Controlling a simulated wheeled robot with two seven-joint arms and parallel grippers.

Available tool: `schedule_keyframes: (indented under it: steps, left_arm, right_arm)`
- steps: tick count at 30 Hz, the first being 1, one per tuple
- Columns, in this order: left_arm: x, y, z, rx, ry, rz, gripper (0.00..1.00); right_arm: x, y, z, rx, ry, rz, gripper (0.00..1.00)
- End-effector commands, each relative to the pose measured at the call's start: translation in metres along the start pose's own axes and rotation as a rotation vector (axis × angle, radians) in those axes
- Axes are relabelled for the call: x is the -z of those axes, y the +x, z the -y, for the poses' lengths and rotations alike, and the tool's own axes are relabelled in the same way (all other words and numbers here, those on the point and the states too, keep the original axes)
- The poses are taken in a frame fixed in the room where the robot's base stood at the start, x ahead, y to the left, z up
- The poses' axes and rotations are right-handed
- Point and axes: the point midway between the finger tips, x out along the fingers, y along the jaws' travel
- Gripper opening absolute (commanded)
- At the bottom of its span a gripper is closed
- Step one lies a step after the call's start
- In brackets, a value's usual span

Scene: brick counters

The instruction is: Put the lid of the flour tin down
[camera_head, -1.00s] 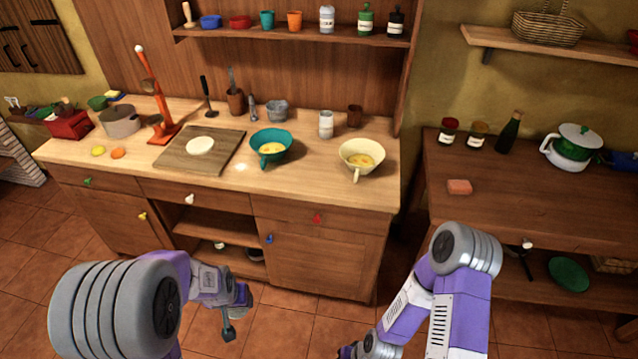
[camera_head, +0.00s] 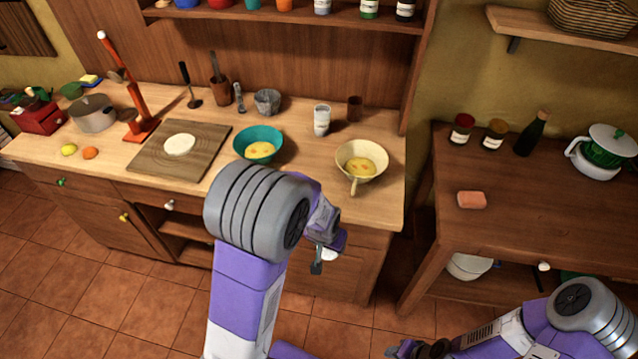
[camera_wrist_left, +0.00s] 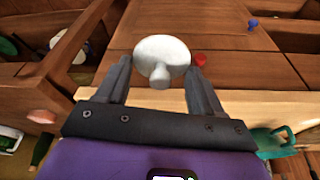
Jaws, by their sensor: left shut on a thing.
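My left gripper (camera_head: 325,258) is shut on a round white lid (camera_wrist_left: 162,50) with a small knob, held in front of the counter's cabinet. In the left wrist view, the lid sits between the two fingers of my left gripper (camera_wrist_left: 159,68). In the head view only a small white part of the lid (camera_head: 330,255) shows. A white tin (camera_head: 321,121), likely the flour tin, stands upright at the back of the counter; its label is too small to read. My right gripper (camera_head: 415,348) is low at the bottom edge, and its fingers are unclear.
The wooden counter (camera_head: 300,190) holds a teal bowl (camera_head: 247,133), a cream bowl (camera_head: 350,172) and a cutting board (camera_head: 150,165) with dough. Bare counter lies between and right of the bowls. A side table (camera_head: 530,205) with a sponge (camera_head: 472,200) stands at right.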

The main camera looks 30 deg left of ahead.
Motion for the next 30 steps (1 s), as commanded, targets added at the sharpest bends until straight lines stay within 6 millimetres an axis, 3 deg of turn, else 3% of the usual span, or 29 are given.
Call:
schedule_keyframes:
  steps: [5,9,15,19,23,30]
  left_arm:
    - [0.059,-0.006,0.033,0.025,-0.072,-0.007,0.38]
    - [0.108,-0.013,0.072,0.047,-0.147,-0.005,0.38]
    - [0.154,-0.025,0.127,0.069,-0.239,-0.001,0.38]
    - [0.169,-0.031,0.150,0.077,-0.277,0.001,0.38]
    - [0.174,-0.030,0.161,0.081,-0.294,0.003,0.38]
    - [0.163,0.011,0.162,0.081,-0.296,0.005,0.38]
  right_arm:
    - [-0.001,-0.011,0.004,0.000,0.000,0.002,0.43]
    - [-0.002,-0.020,0.007,0.000,0.000,0.002,0.43]
    - [-0.002,-0.029,0.011,0.000,0.000,0.001,0.43]
    - [-0.002,-0.032,0.012,0.000,0.001,0.001,0.43]
    - [-0.002,-0.033,0.012,0.000,0.001,0.001,0.43]
    - [-0.002,-0.030,0.011,0.000,0.001,0.001,0.43]
